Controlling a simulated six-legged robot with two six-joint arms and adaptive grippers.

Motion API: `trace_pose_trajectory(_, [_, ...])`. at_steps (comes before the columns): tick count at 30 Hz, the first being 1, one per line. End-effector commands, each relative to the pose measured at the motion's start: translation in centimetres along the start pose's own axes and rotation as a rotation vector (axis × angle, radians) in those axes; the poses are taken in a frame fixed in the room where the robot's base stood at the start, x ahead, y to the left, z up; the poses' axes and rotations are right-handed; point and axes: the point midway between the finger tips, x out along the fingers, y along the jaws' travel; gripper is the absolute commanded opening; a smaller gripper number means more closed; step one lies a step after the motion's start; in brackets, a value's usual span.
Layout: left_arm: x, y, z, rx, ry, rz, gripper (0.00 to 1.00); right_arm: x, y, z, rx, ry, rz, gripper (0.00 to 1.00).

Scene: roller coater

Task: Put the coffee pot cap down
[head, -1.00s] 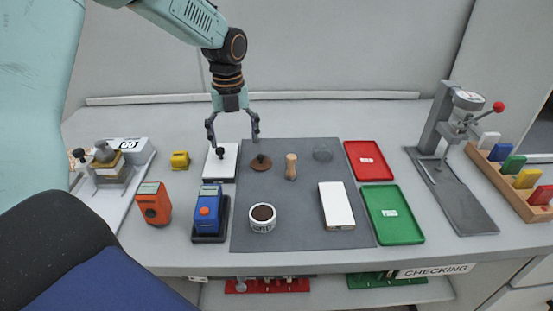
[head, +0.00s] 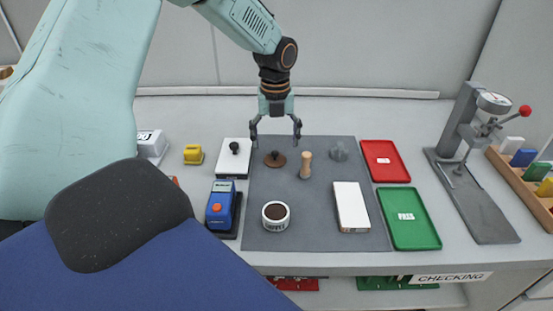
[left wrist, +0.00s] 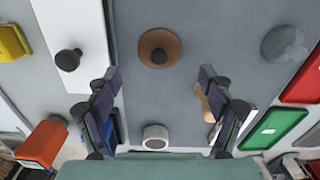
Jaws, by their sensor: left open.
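The coffee pot cap, which I take to be the brown disc with a dark knob (head: 275,159), lies on the grey mat (head: 320,235) near its back left. It also shows in the left wrist view (left wrist: 159,47), top middle. My left gripper (head: 275,138) is open and empty. Its fingers point down, one to each side of the cap in the head view, and appear to be above it. In the left wrist view the fingertips (left wrist: 158,78) are spread, with the cap beyond the gap between them. No finger visibly touches the cap. My right gripper is not in view.
A wooden peg-shaped piece (head: 305,165) stands close to the cap's right. A white block with a black knob (head: 234,160) is on the left. A coffee cup (head: 275,215), blue device (head: 220,207), white box (head: 351,207), red tray (head: 385,161) and green tray (head: 408,218) surround the mat's free middle.

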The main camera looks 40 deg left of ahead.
Motion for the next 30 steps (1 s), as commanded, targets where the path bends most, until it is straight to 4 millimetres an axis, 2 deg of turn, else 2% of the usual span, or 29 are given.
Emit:
trace_pose_trajectory(3, [2.1,0.2,0.1,0.000,0.002,0.002,0.81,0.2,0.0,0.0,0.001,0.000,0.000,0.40])
trace_pose_trajectory(7, [3.6,0.1,0.2,0.002,0.001,0.002,0.81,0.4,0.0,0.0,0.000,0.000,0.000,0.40])
trace_pose_trajectory(17, [4.1,-0.1,0.3,0.004,-0.001,0.001,0.81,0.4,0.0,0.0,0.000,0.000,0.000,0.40])
trace_pose_trajectory(30, [4.1,-0.1,0.3,0.004,0.000,0.001,0.44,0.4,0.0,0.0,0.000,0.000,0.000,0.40])
